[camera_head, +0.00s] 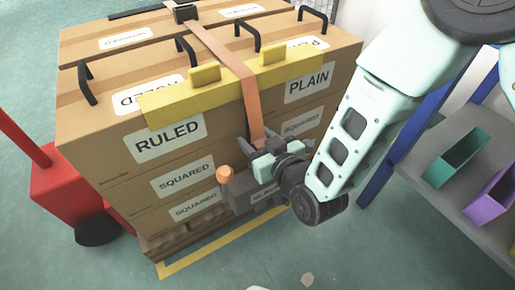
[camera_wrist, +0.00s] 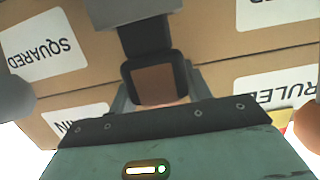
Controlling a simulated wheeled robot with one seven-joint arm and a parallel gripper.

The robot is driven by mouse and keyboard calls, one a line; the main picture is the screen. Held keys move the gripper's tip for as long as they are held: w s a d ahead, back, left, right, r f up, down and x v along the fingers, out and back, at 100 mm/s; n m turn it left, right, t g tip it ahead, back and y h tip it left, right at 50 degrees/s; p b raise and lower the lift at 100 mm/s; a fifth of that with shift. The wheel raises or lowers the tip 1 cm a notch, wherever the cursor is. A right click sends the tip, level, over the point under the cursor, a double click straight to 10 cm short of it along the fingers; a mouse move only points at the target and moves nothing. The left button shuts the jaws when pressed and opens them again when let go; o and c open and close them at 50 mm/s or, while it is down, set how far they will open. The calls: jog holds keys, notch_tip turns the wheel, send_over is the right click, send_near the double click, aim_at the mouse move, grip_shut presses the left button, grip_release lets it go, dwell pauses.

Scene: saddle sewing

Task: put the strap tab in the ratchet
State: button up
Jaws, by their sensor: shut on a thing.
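An orange strap (camera_head: 235,65) runs over the stacked boxes and down their front face. My gripper (camera_head: 262,160) is at its lower end, against the front of the stack, and hides most of the tab. In the wrist view a dark frame with an orange-brown middle, apparently the strap tab (camera_wrist: 157,84), sits between my fingers, which are shut on it. The ratchet (camera_head: 242,196) is a grey body with an orange knob (camera_head: 225,174), just below my gripper. A grey block at the top of the wrist view (camera_wrist: 130,11) adjoins the tab's dark end; whether the end is inside cannot be told.
Yellow edge protectors (camera_head: 190,98) lie along the stack's upper front edge, and black handles (camera_head: 186,48) stand on top. A red truck (camera_head: 68,192) is at the left. A grey shelf (camera_head: 425,185) with a green bin (camera_head: 458,158) and a purple bin (camera_head: 491,200) is at the right.

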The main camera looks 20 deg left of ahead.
notch_tip(320, 180, down, 2)
jog(key=shift+r, duration=0.1)
jog(key=o, duration=0.7)
jog(key=shift+b, duration=0.3)
jog(key=shift+c, duration=0.2)
jog(key=o, duration=0.4)
